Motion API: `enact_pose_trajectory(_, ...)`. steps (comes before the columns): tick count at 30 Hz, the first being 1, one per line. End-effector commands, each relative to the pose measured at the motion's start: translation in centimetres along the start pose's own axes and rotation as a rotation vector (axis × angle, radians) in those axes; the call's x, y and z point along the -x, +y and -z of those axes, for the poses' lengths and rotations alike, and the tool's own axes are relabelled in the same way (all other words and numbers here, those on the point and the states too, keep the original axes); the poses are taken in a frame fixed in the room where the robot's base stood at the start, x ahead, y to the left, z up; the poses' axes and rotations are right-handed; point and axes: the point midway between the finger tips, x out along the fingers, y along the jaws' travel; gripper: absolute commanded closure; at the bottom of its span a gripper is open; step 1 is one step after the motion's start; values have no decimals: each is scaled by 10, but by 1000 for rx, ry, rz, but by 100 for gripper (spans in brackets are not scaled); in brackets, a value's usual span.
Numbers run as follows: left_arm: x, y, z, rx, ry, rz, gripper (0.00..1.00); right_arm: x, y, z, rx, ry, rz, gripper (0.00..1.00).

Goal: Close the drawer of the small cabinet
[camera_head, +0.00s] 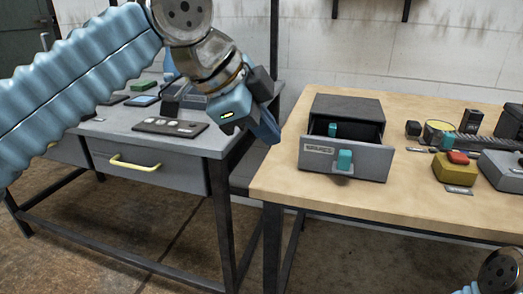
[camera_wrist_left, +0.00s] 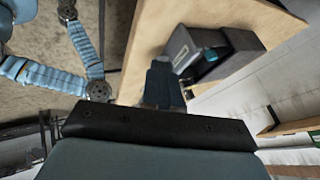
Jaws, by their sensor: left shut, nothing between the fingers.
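The small dark grey cabinet (camera_head: 345,104) stands on the wooden table. Its drawer (camera_head: 372,163) is pulled out towards me, with a "SPARES" label and a teal handle (camera_head: 344,160) on the front. A small teal item (camera_head: 333,129) shows at the open drawer. My left gripper (camera_head: 274,136) is shut and empty, left of the cabinet and apart from it, above the table's left edge. In the left wrist view its fingers (camera_wrist_left: 164,88) are together, with the cabinet (camera_wrist_left: 230,55) beyond them. My right gripper is out of view.
The wooden table (camera_head: 290,184) has free room in front of the drawer. To its right are a yellow box with a red button (camera_head: 456,168) and several devices. A grey workbench (camera_head: 160,175) with a yellow handle stands at left.

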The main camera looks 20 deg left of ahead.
Motion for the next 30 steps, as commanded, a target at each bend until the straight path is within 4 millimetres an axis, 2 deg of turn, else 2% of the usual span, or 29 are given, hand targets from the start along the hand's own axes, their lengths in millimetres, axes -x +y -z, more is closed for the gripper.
enact_pose_trajectory(5,-23,1,-1,-3,-2,-5,100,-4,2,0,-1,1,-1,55)
enact_pose_trajectory(16,-100,1,-1,-2,-3,-5,100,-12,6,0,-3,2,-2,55)
enact_pose_trajectory(18,-103,-12,1,2,-2,-2,100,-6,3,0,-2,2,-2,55)
enact_pose_trajectory(22,-111,-26,0,0,-2,-2,100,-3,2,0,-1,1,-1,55)
enact_pose_trajectory(30,-117,-35,0,0,-2,-1,100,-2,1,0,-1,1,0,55)
